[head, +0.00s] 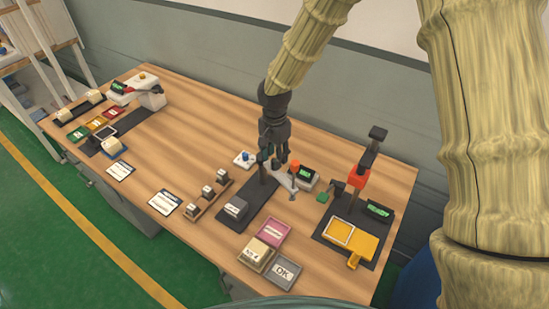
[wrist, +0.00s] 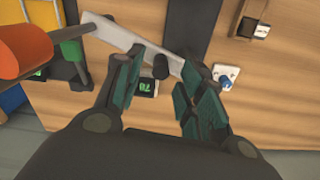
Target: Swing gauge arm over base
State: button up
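The light grey gauge arm (head: 283,180) slants out from the pivot side of the dark base (head: 262,196), with its free end to the right of the base over bare wood. An orange cylinder (head: 295,167) stands at that end. In the wrist view the arm (wrist: 120,36) crosses diagonally, with a black knob or post (wrist: 160,66) on it and the orange cylinder (wrist: 20,44) large at the left. My gripper (head: 276,160) is low over the arm. In the wrist view its fingers (wrist: 163,68) are apart, either side of the black post; contact is unclear. A grey block (head: 236,208) sits on the base's near end.
A display box (head: 306,175) stands right of my gripper, and a white box with a blue knob (head: 244,159) left. A red-headed stand (head: 358,179) with a yellow fixture (head: 365,248) is farther right. Pink (head: 273,232) and grey trays lie in front.

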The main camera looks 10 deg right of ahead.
jog(key=shift+f+p, duration=0.35)
jog(key=shift+f, duration=0.95)
grip_shut()
